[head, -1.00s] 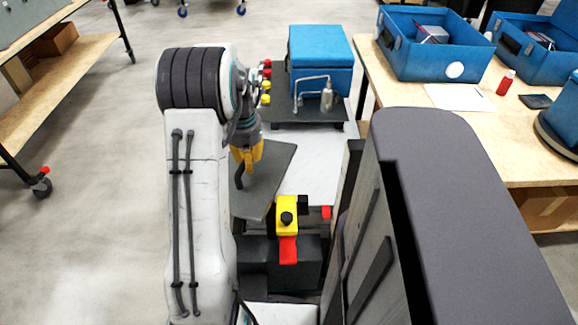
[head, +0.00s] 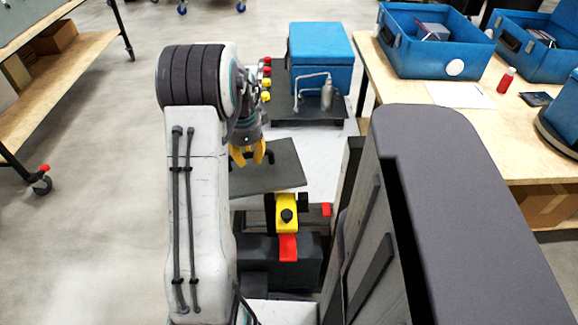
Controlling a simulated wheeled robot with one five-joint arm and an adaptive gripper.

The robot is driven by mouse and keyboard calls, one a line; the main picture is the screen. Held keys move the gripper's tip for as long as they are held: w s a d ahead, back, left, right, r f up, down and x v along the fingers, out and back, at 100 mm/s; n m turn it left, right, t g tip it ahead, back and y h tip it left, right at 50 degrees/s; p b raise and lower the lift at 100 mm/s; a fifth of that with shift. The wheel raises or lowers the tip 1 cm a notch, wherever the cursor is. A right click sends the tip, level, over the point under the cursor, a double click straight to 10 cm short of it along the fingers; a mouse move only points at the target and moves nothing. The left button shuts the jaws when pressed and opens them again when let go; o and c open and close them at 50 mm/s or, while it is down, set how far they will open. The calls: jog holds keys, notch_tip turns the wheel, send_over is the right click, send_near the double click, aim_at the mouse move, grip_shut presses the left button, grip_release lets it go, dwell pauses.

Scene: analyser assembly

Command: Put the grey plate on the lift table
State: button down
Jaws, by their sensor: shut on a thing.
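The grey plate (head: 275,180) is a flat dark grey sheet, held in front of my arm. A dark handle stands up from its far side. My gripper (head: 250,158) has yellow fingers and is shut on the plate at this handle; the arm partly hides the grip and the plate's left end. The plate is over the pale deck, just beyond a yellow block with a black knob. I cannot tell for sure which thing is the lift table.
A dark platform (head: 338,116) at the back carries a blue box (head: 320,65), a metal bottle (head: 327,95) and red and yellow knobs. A yellow block (head: 287,207) with a red tab is near. A wooden table (head: 400,98) with blue crates stands right.

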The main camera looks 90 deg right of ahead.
jog(key=shift+d+r+m, duration=0.1)
jog(key=shift+d+m, duration=0.05)
jog(key=shift+m, duration=0.75)
jog(key=shift+d, duration=0.1)
jog(key=s+d+f, duration=0.1)
jog(key=d+f, duration=0.6)
jog(key=d, duration=0.4)
jog(key=shift+s+d+b, duration=0.15)
jog(key=shift+d+b, duration=0.05)
jog(key=shift+b, duration=0.15)
jog(key=shift+f+b, duration=0.55)
jog(key=shift+f, duration=1.4)
jog(key=shift+f, duration=0.1)
jog(key=c, duration=1.1)
grip_release()
jog(key=shift+a+f, duration=0.1)
jog(key=shift+f, duration=0.05)
